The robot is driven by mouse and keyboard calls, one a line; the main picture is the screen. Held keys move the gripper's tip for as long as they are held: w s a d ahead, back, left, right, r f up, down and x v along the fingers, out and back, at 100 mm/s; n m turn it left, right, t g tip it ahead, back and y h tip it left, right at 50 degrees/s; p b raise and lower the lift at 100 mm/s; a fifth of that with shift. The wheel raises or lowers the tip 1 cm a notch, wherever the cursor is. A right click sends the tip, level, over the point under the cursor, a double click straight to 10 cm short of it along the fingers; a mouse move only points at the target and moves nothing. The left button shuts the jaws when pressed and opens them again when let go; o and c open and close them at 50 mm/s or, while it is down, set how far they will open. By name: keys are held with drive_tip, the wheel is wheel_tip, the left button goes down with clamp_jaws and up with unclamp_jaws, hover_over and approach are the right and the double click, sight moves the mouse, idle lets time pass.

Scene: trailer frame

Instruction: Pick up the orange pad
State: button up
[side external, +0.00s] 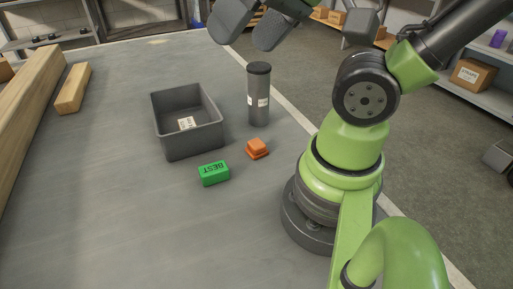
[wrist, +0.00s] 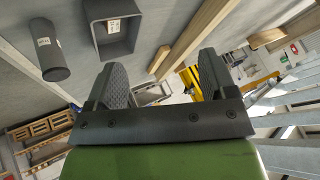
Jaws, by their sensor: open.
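The orange pad (side external: 257,148) is a small stepped block lying on the grey table, in front of the dark cylinder and to the right of the grey bin in the side view. It does not show in the wrist view. My gripper (side external: 250,28) is high above the table at the top of the side view, well apart from the pad. In the wrist view my gripper (wrist: 160,82) has its two grey fingers spread wide, with nothing between them.
A grey bin (side external: 162,137) with a white label inside stands left of the dark cylinder (side external: 259,95). A green block (side external: 214,173) marked BEST lies left of the pad. Wooden beams (side external: 28,105) lie at the far left. The table's front left is clear.

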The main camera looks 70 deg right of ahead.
drive_tip(key=m+g+h, duration=0.2)
drive_tip(key=m+g, duration=0.1)
drive_tip(key=g, duration=0.4)
hover_over(257, 143)
drive_tip(key=f, duration=2)
drive_tip(key=shift+w+d+f, duration=0.3)
drive_tip(key=shift+d, duration=0.05)
drive_tip(key=shift+s+f, duration=0.1)
drive_tip(key=shift+f, duration=0.25)
wheel_tip(257, 143, down, 4)
drive_tip(key=shift+f, duration=0.25)
drive_tip(key=shift+s+a+f, duration=0.1)
drive_tip(key=shift+a+f, duration=0.1)
drive_tip(key=shift+f, duration=1.1)
drive_tip(key=shift+s+a+f, duration=0.1)
drive_tip(key=shift+a+f, duration=0.05)
drive_tip(key=shift+f, duration=1.15)
